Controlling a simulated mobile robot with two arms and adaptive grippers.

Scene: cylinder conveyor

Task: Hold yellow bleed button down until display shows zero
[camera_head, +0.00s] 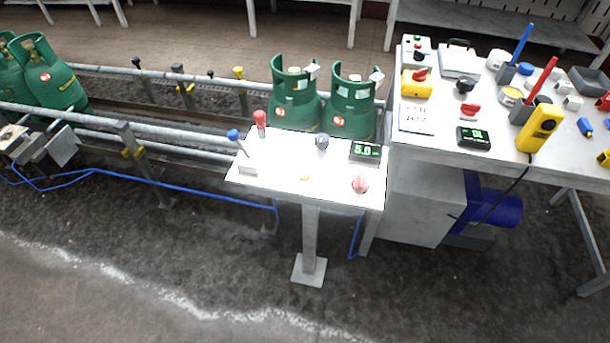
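A small white control panel (280,183) stands on a post in the middle of the view. A small yellow button (305,178) sits near its front middle. A black display (365,151) at its back right shows green digits that read about 5.0. A red and white knob (360,184) is at the front right. A dark round knob (322,142) is at the back middle. A blue-tipped lever (236,137) and a red-topped one (260,120) are on the left. Neither of my grippers is in view, and nothing touches the button.
Two green gas cylinders (296,106) stand behind the panel at the conveyor rails (180,135). More cylinders (48,80) are at the far left. A white table (450,146) with tools and a second display (473,137) is on the right. Floor in front is clear.

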